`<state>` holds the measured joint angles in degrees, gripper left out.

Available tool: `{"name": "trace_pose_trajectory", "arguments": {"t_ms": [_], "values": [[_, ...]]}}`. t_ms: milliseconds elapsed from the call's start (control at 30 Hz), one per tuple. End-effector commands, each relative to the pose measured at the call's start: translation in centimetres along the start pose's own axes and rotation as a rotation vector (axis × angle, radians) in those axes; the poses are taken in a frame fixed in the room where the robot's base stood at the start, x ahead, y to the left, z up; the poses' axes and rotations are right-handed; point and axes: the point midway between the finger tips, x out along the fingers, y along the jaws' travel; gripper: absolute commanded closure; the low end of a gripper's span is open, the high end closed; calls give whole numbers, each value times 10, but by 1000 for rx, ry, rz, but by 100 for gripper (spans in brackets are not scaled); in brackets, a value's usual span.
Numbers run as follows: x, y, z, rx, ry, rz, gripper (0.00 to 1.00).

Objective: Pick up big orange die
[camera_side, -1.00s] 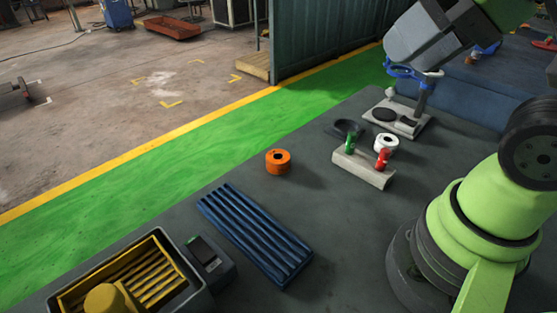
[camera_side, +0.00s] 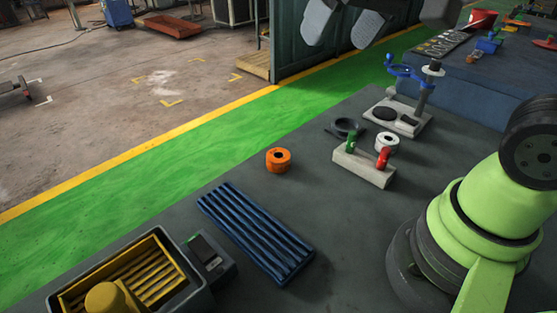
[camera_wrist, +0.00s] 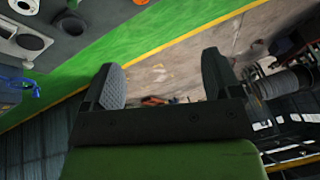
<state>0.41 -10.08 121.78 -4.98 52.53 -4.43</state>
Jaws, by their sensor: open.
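The big orange die (camera_side: 278,160) is a short round orange piece with a dark hole in its top. It lies on the dark grey table, left of the middle of the work area in the side view. My gripper (camera_side: 345,22) is at the top edge of the side view, high above the table and well apart from the die. Its two grey fingers are spread with nothing between them. The wrist view also shows my gripper (camera_wrist: 168,85) with its fingers apart.
A blue ribbed tray (camera_side: 255,232) lies in front of the die. A grey block with green and red pegs (camera_side: 363,167), a white ring (camera_side: 387,142) and a press-like stand (camera_side: 400,118) are to the right. A grey box with a yellow ribbed insert (camera_side: 150,275) stands front left.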

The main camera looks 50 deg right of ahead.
Motion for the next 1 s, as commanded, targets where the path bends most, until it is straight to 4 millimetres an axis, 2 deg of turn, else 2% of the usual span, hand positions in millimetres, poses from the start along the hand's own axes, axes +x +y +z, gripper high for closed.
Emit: {"name": "trace_pose_trajectory", "arguments": {"t_ms": [100, 167, 300, 500, 600, 1000], "values": [[37, 1, -28, -36, -82, 44, 16], [57, 2, -39, -56, -118, 63, 16], [110, 9, -58, -102, -206, 104, 16], [186, 23, -65, -165, -318, 149, 16], [214, 29, -62, -186, -358, 162, 16], [268, 42, -45, -207, -394, 173, 16]]}}
